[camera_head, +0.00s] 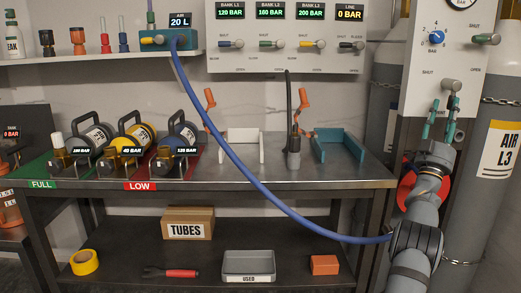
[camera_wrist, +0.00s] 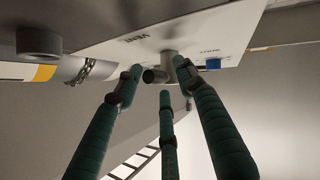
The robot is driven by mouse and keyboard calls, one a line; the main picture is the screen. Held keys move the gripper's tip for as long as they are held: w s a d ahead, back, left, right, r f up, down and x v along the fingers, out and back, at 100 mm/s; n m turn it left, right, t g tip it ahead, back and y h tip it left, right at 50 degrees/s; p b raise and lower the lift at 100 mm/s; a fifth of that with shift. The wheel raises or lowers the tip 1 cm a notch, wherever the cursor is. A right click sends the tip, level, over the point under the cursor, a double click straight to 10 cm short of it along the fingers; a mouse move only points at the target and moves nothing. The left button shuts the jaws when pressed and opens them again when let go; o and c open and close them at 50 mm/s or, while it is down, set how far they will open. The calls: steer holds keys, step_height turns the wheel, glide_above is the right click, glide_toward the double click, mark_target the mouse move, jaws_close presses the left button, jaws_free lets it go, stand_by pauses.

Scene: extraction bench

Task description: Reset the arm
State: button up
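My gripper (camera_head: 440,118) is at the right in the camera_head view, raised just below the grey valve handle (camera_head: 452,85) on the white regulator panel (camera_head: 440,70). Its green fingers also show in the camera_wrist view (camera_wrist: 160,80). They stand apart with nothing held between them. The grey valve handle (camera_wrist: 168,66) is just beyond the fingertips in the camera_wrist view; I cannot tell whether a finger touches it. My arm rises from the lower right, in front of the bench's right end.
A blue hose (camera_head: 250,178) loops from the AIR 20 L box (camera_head: 168,39) across the bench front towards my arm. A large AIR L3 cylinder (camera_head: 480,200) stands right of my arm. A chain (camera_head: 500,101) runs nearby.

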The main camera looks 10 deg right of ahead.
steer(key=s+a+m+g+p, duration=0.2)
steer(key=a+m+g+p, duration=0.7)
steer(key=p, duration=1.4)
steer(key=shift+s+a+r+m+g, duration=0.2)
steer(key=shift+a+r+m+g, duration=0.15)
steer(key=shift+m+g, duration=0.25)
steer(key=shift+f, duration=0.1)
